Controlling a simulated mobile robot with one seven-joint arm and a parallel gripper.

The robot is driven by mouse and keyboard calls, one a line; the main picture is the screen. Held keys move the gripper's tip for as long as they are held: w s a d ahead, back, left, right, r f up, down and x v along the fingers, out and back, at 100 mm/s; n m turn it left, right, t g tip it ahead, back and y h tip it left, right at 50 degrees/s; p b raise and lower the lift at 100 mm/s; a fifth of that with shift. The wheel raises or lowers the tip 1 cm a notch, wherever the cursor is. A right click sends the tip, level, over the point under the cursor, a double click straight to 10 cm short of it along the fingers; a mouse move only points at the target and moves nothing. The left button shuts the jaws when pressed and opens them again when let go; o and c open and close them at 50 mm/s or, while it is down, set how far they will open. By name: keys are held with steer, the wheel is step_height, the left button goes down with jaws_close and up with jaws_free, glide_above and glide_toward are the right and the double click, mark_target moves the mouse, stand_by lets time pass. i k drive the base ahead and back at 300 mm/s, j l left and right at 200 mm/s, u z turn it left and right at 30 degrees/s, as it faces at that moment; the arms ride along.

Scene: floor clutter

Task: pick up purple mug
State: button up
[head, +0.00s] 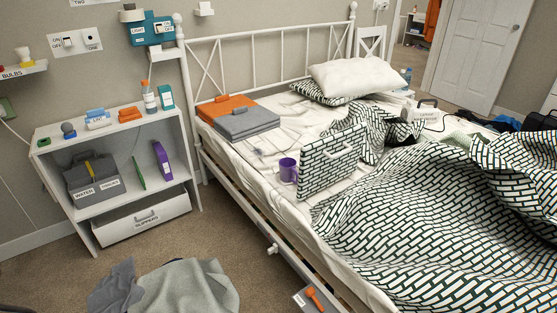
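The purple mug (288,170) stands upright on the white bed sheet, near the bed's left side. My gripper does not show in the head view.
A white bed (262,205) with a metal frame rail lies in front of the mug. Orange and grey folders (248,122) lie behind it. A patterned blanket (440,225) is heaped on the right. A white shelf (150,204) stands left; grey cloth (185,288) lies on the carpet.

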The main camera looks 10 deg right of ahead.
mark_target(290, 173)
steer(key=i+j+z, duration=0.2)
steer(key=i+j, duration=0.2)
steer(key=i, duration=0.3)
steer(key=i+j+z, duration=0.2)
steer(key=i+j, duration=0.35)
steer(key=i, duration=0.15)
